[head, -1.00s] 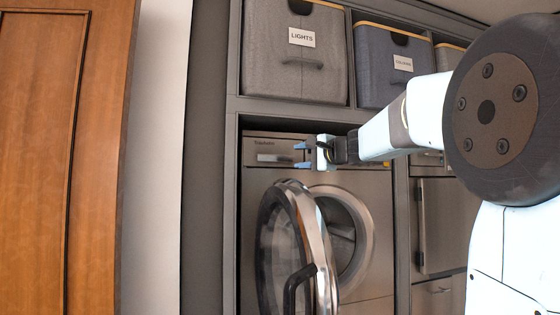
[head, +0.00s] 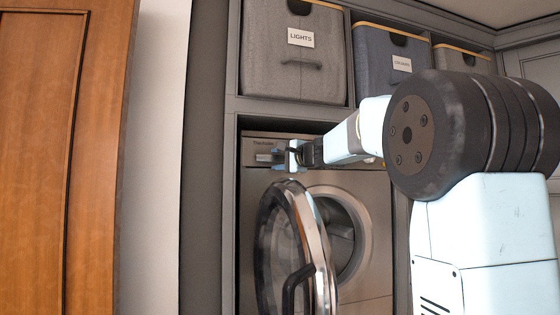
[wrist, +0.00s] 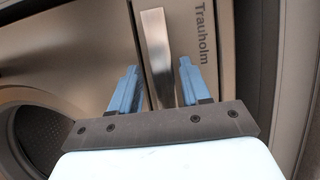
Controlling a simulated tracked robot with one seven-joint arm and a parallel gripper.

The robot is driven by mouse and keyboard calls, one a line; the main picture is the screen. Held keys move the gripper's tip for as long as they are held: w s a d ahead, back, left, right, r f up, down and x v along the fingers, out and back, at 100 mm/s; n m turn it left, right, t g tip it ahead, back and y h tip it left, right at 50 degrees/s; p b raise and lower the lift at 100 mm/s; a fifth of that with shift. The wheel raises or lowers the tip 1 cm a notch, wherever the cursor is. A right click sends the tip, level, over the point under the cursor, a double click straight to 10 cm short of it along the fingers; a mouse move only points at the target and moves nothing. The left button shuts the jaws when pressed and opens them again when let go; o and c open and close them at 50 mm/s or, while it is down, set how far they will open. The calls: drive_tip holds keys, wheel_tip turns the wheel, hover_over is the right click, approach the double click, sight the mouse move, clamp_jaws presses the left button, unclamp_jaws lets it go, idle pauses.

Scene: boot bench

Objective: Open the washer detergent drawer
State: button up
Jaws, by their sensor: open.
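The washer (head: 370,190) stands in the cabinet bay. Its detergent drawer is at the upper left of its front, under the brand lettering, and looks flush. A bright metal handle bar (wrist: 157,45) on the drawer shows in the wrist view, and in the head view (head: 263,158). My gripper (head: 279,156) is open in front of the drawer. In the wrist view its two blue fingers (wrist: 158,80) lie on either side of the bar's near end, with gaps. Whether a finger touches the bar cannot be told. The gripper partly hides the drawer in the head view.
The washer's round door (head: 290,250) stands open below my gripper, its rim jutting toward me. Fabric bins (head: 295,80) sit on the shelf above. A wooden door (head: 50,160) is at the far left. The cabinet's side wall is close left of the washer.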

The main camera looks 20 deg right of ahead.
drive_tip(key=shift+c, duration=0.5)
drive_tip(key=shift+f, duration=0.1)
drive_tip(key=c, duration=0.7)
clamp_jaws()
drive_tip(key=shift+f, duration=0.1)
